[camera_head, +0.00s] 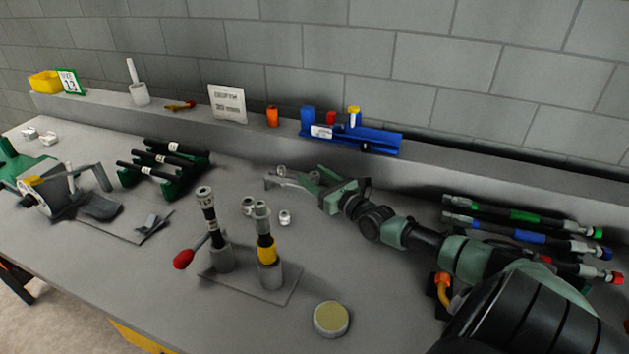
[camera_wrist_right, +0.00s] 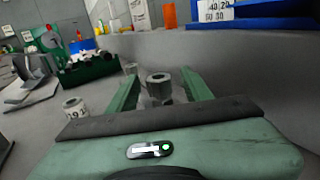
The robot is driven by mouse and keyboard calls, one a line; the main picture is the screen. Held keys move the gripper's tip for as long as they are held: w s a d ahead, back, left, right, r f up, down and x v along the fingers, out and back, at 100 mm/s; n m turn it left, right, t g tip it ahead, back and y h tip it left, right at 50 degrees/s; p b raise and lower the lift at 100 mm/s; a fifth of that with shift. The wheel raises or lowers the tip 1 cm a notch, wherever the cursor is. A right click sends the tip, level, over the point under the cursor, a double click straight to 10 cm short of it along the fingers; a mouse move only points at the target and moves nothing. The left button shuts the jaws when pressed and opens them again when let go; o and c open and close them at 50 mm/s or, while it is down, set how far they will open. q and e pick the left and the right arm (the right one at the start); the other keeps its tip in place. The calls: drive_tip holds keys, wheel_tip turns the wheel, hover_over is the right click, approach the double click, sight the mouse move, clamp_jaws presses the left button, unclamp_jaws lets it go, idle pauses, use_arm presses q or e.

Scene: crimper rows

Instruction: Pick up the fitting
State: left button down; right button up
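Small grey metal fittings stand on the grey bench. One fitting (camera_wrist_right: 159,88) stands upright between the fingers of my right gripper (camera_wrist_right: 160,92) in the wrist view, with a gap on each side. In the head view the right gripper (camera_head: 286,181) is low over the bench, fingers pointing left, with that fitting (camera_head: 281,170) at its fingertips. Two more fittings, one (camera_head: 248,205) to the left and one (camera_head: 285,217) nearer the front, stand apart from the gripper. A fitting with a number label (camera_wrist_right: 75,107) shows in the wrist view. My left gripper is not in view.
A plate with two upright hose ends (camera_head: 265,250) and a red-knobbed lever (camera_head: 184,259) stands in front. A round tin (camera_head: 331,319) is near the front edge. Hoses on a green rack (camera_head: 163,165) lie left. A blue holder (camera_head: 360,138) is on the back ledge.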

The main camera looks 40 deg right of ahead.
clamp_jaws()
drive_tip(key=shift+r, duration=0.1)
